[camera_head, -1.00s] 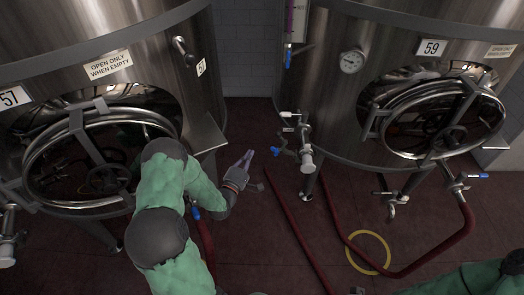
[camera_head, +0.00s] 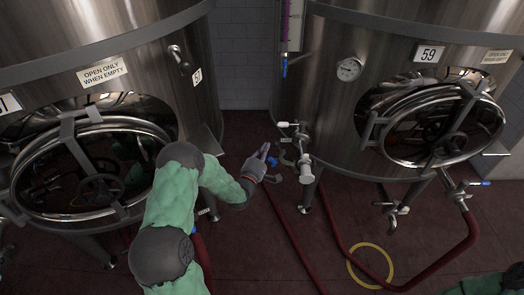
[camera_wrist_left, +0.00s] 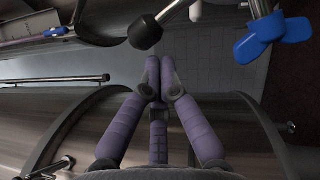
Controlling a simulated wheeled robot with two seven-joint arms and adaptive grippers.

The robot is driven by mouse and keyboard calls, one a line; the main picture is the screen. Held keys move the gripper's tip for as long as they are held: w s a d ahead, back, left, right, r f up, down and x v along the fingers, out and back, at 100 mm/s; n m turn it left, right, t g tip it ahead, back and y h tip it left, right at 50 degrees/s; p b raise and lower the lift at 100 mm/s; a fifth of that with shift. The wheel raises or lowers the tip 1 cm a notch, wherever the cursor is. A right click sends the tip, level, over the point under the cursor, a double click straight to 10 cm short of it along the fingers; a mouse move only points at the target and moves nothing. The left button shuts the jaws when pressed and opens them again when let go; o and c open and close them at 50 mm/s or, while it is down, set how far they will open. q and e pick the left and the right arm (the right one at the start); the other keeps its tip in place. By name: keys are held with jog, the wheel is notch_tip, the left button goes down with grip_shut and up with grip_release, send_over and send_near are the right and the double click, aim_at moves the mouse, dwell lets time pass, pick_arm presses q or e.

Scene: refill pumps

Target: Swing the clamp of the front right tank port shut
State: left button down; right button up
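The steel port assembly (camera_head: 300,158) juts from the left front of tank 59 (camera_head: 345,105). My left gripper (camera_head: 265,148), with purple fingers, is just left of it and apart from it in the head view. In the left wrist view its fingertips (camera_wrist_left: 160,65) lie together with nothing between them. A black knob (camera_wrist_left: 145,32) and a blue handle (camera_wrist_left: 265,36) show just beyond the fingers. The clamp is too small to make out, so I cannot tell how far it is swung. My right gripper is out of view; only a piece of my right arm shows at bottom right.
Another steel tank (camera_head: 110,40) with a round hatch (camera_head: 90,170) stands at the left. A second valve (camera_head: 460,190) sits at the right of tank 59. Red hoses (camera_head: 440,262) and a yellow ring (camera_head: 370,266) lie on the dark red floor. A gap runs between the tanks.

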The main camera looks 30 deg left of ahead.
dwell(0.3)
pick_arm(q)
jog(key=shift+w+d+r+m+p, duration=0.2)
jog(key=shift+d+r+m+p, duration=0.1)
jog(key=shift+r+m+p, duration=0.1)
jog(key=shift+w+d+r, duration=0.1)
jog(key=shift+d+r, duration=0.05)
jog(key=w+d+r+m+g+p, duration=0.2)
jog(key=w+d+m+p, duration=0.15)
jog(key=d+m, duration=0.2)
jog(key=w+d+r+m+g+p, duration=0.2)
jog(key=w+d+m+g+p, duration=0.15)
jog(key=d, duration=0.35)
jog(key=w+d+f+m+g+y+p, duration=0.2)
jog(key=w+d+f+m, duration=0.4)
jog(key=d+f, duration=0.3)
jog(key=shift+f+m+g+y+p, duration=0.3)
jog(key=shift+f+g+y+p, duration=0.1)
jog(key=shift+y+p, duration=0.35)
